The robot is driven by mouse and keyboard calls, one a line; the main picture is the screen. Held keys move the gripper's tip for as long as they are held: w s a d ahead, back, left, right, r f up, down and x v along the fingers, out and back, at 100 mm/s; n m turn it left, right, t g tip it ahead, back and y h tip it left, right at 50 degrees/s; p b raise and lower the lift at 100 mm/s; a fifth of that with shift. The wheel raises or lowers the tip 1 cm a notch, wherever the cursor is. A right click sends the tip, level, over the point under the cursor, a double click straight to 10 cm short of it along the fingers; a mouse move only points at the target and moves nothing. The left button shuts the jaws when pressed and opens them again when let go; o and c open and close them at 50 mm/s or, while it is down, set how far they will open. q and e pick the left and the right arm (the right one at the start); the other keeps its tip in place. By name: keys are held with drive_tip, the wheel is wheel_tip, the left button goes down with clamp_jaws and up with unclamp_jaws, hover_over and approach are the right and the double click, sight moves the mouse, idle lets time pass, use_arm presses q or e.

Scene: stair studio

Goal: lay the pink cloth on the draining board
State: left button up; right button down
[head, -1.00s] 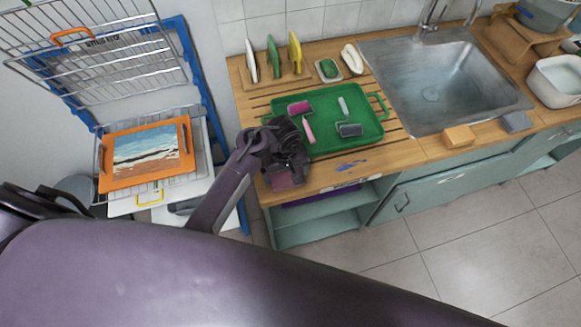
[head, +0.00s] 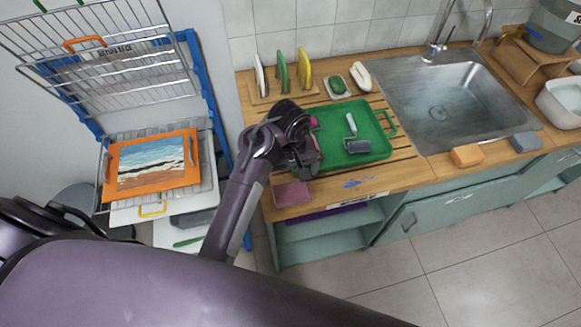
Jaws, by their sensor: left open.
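The pink cloth (head: 292,194) lies flat on the wooden counter at its front left corner. The draining board (head: 393,150) is the grooved wooden part left of the sink; the cloth lies in front of its visible grooves. My left gripper (head: 308,165) is open, behind the cloth and over the left end of the green tray. It appears apart from the cloth, and its fingers are dark and partly hidden by its wrist. My right gripper is out of view.
The green tray (head: 378,134) holds a grey roller (head: 357,146) and a pink one partly hidden by my gripper. Upright coloured pieces stand behind it. The sink (head: 440,100) is right, with an orange sponge (head: 467,155) in front. A wire drying rack stands left.

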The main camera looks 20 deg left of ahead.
use_arm(q)
drive_tip(key=shift+r, duration=1.4)
drive_tip(key=s+a+r+m+t, duration=0.1)
drive_tip(key=s+a+m+t, duration=0.1)
drive_tip(key=s+m, duration=0.35)
drive_tip(key=s+a+r+m+t, duration=0.2)
drive_tip(key=s+m, duration=0.1)
drive_tip(key=s, duration=0.5)
wheel_tip(320, 180, down, 38)
drive_tip(key=s+g+b, duration=0.2)
drive_tip(key=b, duration=0.5)
drive_tip(key=s+a+f+b, duration=0.2)
drive_tip(key=s+f, duration=0.7)
drive_tip(key=f, duration=0.2)
drive_tip(key=s+a+f+g+b, duration=0.1)
drive_tip(key=s+a+f+b, duration=0.1)
drive_tip(key=s+f, duration=0.8)
drive_tip(key=shift+s+f+m+b, duration=0.2)
drive_tip(key=shift+f+m+b, duration=0.15)
drive_tip(key=shift+f+b, duration=0.35)
